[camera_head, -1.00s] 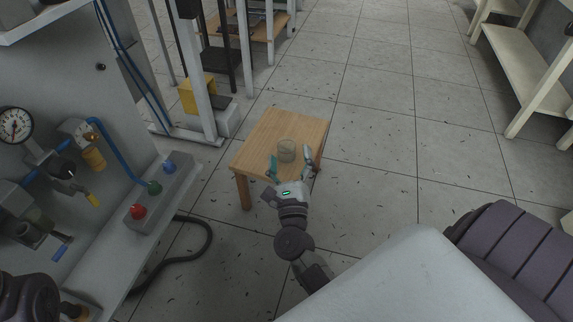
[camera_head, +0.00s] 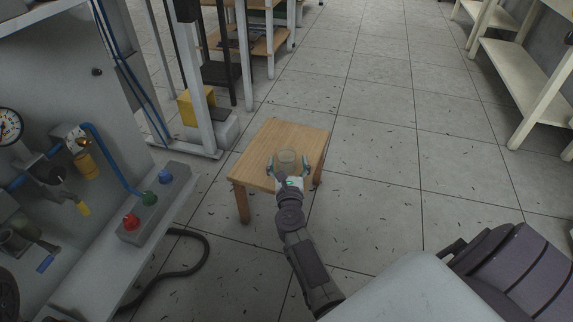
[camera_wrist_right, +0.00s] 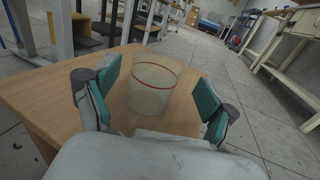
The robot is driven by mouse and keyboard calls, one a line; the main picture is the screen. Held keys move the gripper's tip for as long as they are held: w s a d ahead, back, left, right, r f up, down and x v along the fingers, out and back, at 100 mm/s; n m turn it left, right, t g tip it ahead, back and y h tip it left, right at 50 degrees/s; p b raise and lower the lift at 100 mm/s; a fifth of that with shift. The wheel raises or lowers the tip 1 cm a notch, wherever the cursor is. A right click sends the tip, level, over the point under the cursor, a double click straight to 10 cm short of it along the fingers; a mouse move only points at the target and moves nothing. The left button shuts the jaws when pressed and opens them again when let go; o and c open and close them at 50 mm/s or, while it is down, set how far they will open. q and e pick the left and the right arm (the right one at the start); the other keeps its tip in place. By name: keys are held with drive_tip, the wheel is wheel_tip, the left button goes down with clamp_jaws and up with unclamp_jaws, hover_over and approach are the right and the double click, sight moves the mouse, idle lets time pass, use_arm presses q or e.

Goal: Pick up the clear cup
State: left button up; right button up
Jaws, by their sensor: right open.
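The clear cup (camera_head: 287,160) stands upright on a small wooden table (camera_head: 264,142). My right gripper (camera_head: 288,171) is open at the near side of the cup. In the wrist view its teal-padded fingers (camera_wrist_right: 152,98) stand on either side of the cup, with a gap on both sides; the right gap looks wider. My left gripper is not in view.
A grey panel with gauges and a box with red, green and blue buttons (camera_head: 150,200) stand at the left. A black hose (camera_head: 185,268) lies on the floor there. Cream shelves (camera_head: 515,75) stand at the far right. The tabletop around the cup is clear.

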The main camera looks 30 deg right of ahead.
sight(287, 161)
drive_tip(key=x, duration=0.3)
drive_tip(key=shift+w+b, duration=0.35)
drive_tip(key=shift+b, duration=0.05)
drive_tip(key=c, duration=1.4)
